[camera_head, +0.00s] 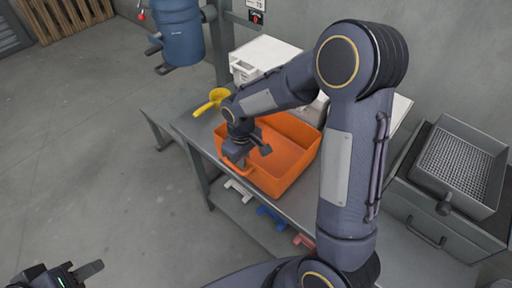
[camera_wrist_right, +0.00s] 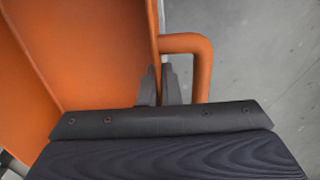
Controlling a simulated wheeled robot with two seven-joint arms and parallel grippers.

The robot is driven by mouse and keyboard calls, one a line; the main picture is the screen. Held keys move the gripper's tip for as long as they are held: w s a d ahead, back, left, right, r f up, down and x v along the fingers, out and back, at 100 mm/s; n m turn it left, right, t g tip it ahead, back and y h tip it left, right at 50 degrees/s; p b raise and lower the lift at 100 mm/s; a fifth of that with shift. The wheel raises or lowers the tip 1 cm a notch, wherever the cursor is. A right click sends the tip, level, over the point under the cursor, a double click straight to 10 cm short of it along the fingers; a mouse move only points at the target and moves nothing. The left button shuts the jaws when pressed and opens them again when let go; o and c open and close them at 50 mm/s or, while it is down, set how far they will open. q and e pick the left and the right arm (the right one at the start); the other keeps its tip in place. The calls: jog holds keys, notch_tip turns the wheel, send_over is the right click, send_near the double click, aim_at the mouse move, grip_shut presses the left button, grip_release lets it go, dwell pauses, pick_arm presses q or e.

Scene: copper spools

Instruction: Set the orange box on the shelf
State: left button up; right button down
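The orange box (camera_head: 290,140) is open-topped and stands upright on the grey bench (camera_head: 205,140). Its inside looks empty where I can see it. My right gripper (camera_head: 238,160) reaches down at the box's near left side. In the right wrist view, its two fingers (camera_wrist_right: 161,85) are close together with the box's thin side wall (camera_wrist_right: 154,30) between them, next to an orange handle (camera_wrist_right: 203,65). My left gripper (camera_head: 68,274) is at the bottom left corner, far from the box and partly cut off. I cannot tell which surface is the shelf.
A yellow scoop-like item (camera_head: 213,100) and a white case (camera_head: 265,55) are beside the box on the bench. White, blue and red pieces (camera_head: 272,216) show below the bench's front edge. A metal mesh basket (camera_head: 458,165) stands at right. The floor at left is clear.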

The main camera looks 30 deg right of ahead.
jog(key=shift+w+d, duration=0.35)
jog(key=shift+d, duration=0.4)
jog(key=d, duration=0.1)
jog(key=w+d+p, duration=0.1)
jog(key=d, duration=0.1)
jog(key=shift+w+d+r, duration=0.1)
jog(key=shift+w+d, duration=0.1)
jog(key=shift+d, duration=0.1)
jog(key=shift+f+p, duration=0.3)
jog(key=shift+f, duration=0.3)
jog(key=shift+a+f, duration=0.1)
jog(key=shift+f, duration=0.15)
jog(key=shift+f, duration=0.2)
jog(key=c, duration=1.6)
grip_release()
jog(key=shift+c, duration=0.2)
